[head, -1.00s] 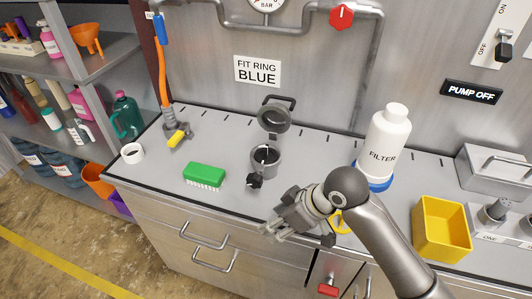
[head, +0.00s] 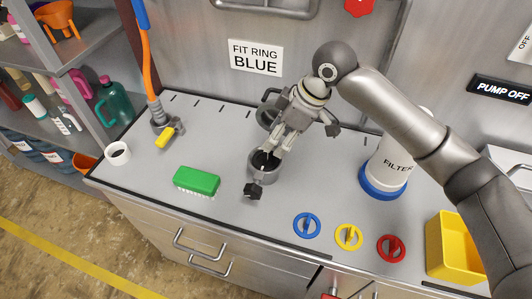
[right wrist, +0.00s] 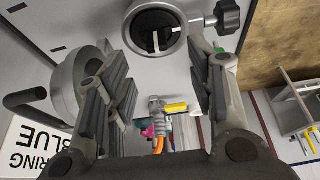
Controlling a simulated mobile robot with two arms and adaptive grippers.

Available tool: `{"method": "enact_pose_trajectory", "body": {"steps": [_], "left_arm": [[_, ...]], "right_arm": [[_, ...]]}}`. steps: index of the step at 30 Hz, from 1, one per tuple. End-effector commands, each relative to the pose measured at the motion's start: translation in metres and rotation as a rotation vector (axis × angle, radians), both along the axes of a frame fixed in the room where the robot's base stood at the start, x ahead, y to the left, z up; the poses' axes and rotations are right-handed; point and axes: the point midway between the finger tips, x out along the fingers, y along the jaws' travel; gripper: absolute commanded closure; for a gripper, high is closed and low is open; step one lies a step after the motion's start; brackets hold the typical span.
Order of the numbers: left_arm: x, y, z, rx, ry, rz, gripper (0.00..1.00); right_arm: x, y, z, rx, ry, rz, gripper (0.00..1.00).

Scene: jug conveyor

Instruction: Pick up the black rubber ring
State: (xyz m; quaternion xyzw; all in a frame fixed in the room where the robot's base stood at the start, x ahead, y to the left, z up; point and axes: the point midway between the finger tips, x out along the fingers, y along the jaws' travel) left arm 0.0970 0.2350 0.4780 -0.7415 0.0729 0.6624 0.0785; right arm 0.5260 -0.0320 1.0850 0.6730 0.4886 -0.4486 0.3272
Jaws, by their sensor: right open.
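A metal cup-shaped housing (head: 262,172) stands on the grey bench, with a black clamp knob (head: 253,191) at its front. In the right wrist view, the housing's rim (right wrist: 133,47) surrounds a dark round interior holding a black ring-like part (right wrist: 152,24) with a pale upright tab; I take it for the black rubber ring. My right gripper (head: 268,153) points down over the housing mouth and covers part of it. In the right wrist view its fingers (right wrist: 162,70) are apart, with nothing between them. My left gripper is not in view.
The housing's hinged lid (right wrist: 75,85) stands open close beside my right fingers. Blue (head: 306,225), yellow (head: 348,237) and red (head: 391,248) rings lie on the bench to the right. A green brush (head: 197,181) lies left; a white filter bottle (head: 392,165) stands right.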

Motion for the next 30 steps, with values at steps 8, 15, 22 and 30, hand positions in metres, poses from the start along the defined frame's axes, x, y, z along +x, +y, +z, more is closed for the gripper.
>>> {"method": "enact_pose_trajectory", "body": {"steps": [8, 15, 22, 30], "left_arm": [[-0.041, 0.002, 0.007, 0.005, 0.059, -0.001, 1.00], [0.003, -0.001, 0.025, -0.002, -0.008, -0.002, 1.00], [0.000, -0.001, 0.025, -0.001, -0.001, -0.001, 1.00], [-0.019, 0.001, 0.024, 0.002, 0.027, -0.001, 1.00]], "right_arm": [[0.003, 0.010, -0.021, 0.000, -0.001, 0.000, 0.50], [0.008, 0.024, -0.053, 0.000, 0.000, -0.001, 0.50], [0.010, 0.027, -0.064, 0.000, -0.003, -0.001, 0.50], [0.009, 0.027, -0.063, 0.000, -0.003, 0.000, 0.71]]}}
